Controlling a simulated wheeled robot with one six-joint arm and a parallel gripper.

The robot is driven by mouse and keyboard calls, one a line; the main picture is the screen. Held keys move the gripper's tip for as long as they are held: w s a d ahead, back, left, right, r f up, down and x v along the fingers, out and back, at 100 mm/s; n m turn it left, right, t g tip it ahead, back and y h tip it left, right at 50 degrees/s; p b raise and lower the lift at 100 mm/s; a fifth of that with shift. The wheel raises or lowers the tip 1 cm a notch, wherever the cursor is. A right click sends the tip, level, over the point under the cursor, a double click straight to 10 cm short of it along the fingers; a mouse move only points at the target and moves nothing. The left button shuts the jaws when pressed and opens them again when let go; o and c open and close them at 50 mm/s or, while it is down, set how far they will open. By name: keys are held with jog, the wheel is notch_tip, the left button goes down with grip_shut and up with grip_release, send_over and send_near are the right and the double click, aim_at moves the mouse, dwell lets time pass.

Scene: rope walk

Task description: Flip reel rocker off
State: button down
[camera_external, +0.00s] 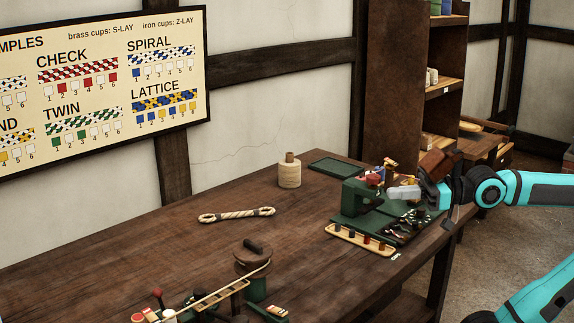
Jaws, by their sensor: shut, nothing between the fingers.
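My gripper (404,192) is shut and empty. It reaches in from the right, level, with its fingertips close to the green machine (352,197) at the right end of the table. I cannot tell whether the fingertips touch the machine. A small red part (373,180) shows on top of the machine, just left of the fingertips. No reel rocker can be made out clearly, nor its position; it may be too small or hidden behind my gripper.
The wooden table (190,232) also holds a tray of pegs (360,240), a spool (289,172), a rope piece (237,214) and a green tray (335,167). A winding device (253,262) stands in front. A shelf (440,90) rises behind. The table's middle is largely clear.

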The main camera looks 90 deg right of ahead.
jog(key=m+g+y, duration=0.2)
jog(key=m+g, duration=1.7)
jog(key=m, duration=0.8)
send_over(280, 311)
jog(key=w+d, duration=0.3)
jog(key=w+d+x, duration=0.1)
jog(key=x, duration=0.9)
jog(key=shift+d+f, duration=0.2)
jog(key=shift+f, duration=0.05)
jog(key=shift+w, duration=0.1)
jog(key=x, duration=1.4)
jog(key=shift+d, duration=0.15)
